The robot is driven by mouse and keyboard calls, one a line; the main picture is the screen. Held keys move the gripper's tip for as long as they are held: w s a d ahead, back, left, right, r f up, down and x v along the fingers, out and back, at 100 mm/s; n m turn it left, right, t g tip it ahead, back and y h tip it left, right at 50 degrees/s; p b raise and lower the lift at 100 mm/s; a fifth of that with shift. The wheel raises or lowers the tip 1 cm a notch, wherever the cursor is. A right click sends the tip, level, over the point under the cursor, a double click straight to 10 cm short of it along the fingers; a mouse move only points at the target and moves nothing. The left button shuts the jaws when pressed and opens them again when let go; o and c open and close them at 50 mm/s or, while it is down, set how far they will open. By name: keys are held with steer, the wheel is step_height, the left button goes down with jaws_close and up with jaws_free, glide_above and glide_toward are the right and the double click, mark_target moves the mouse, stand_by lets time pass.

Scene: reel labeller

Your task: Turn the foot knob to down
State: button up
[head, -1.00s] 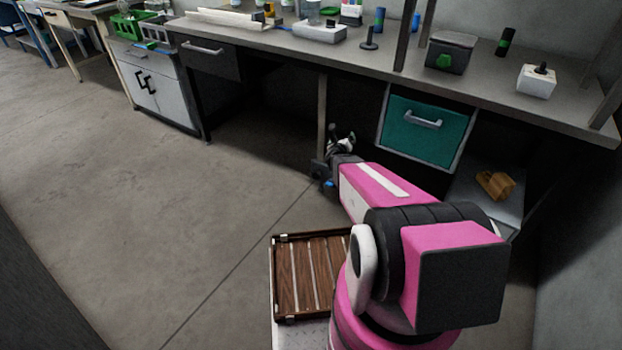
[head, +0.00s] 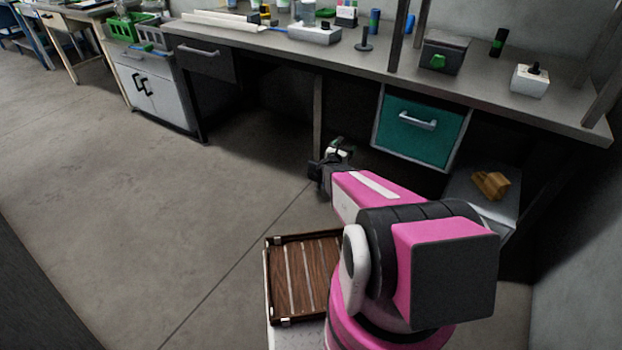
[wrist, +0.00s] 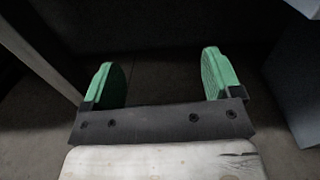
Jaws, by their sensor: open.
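I cannot tell for sure which part is the foot knob. A dark grey box with a green knob (head: 438,61) on its front stands on the bench. To its right is a white box (head: 529,81) with a black knob (head: 535,68) on top. My gripper (head: 335,152) is low in front of the bench, below its top and well apart from both boxes. In the wrist view its two green fingers (wrist: 160,76) are wide apart with nothing between them.
A wooden slatted tray (head: 303,278) is beside my arm. The floor to the left is clear.

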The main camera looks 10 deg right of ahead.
steer(key=w+a+f+n+y, duration=0.3)
steer(key=a+f+n+y, duration=0.3)
steer(key=a+n, duration=0.3)
steer(key=w+a+f+n+y, duration=0.3)
steer(key=a+f+n+y, duration=0.3)
steer(key=a+n, duration=0.35)
steer(key=n+g+h, duration=0.5)
steer(key=n+h, duration=0.6)
steer(key=n, duration=0.8)
glide_toward(311, 176)
steer(key=x, duration=1)
steer(key=shift+d+f, duration=0.1)
steer(key=shift+f, duration=0.05)
steer(key=c, duration=0.9)
